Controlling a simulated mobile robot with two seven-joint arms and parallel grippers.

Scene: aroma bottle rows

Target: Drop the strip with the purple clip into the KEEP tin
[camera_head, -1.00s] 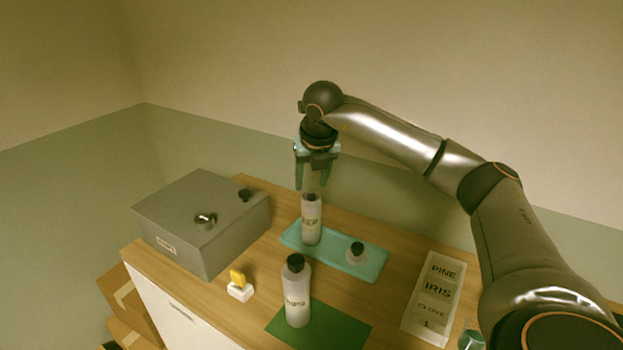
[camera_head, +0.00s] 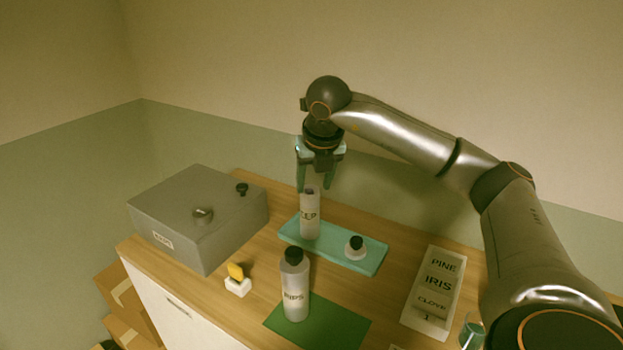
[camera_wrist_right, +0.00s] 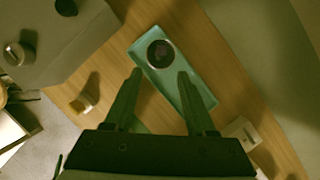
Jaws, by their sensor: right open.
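The KEEP tin (camera_head: 310,222) is a pale upright cylinder at the left end of a teal tray (camera_head: 371,264); part of its lettering shows. A small purple spot, likely the purple clip (camera_head: 309,191), shows at its mouth. In the right wrist view the tin's round mouth (camera_wrist_right: 161,53) is dark, with a dull purple patch inside. The strip itself cannot be made out. My right gripper (camera_head: 315,187) is open just above the tin, its fingers apart and nothing seen held between them. My left gripper is out of view.
A dark-capped bottle (camera_head: 295,287) stands on a green mat (camera_head: 345,328). A small dark-capped jar (camera_head: 355,248) sits on the tray. A grey box (camera_head: 200,220), a yellow clip on a white block (camera_head: 237,286) and a PINE, IRIS, CLOVE card (camera_head: 434,290) lie around.

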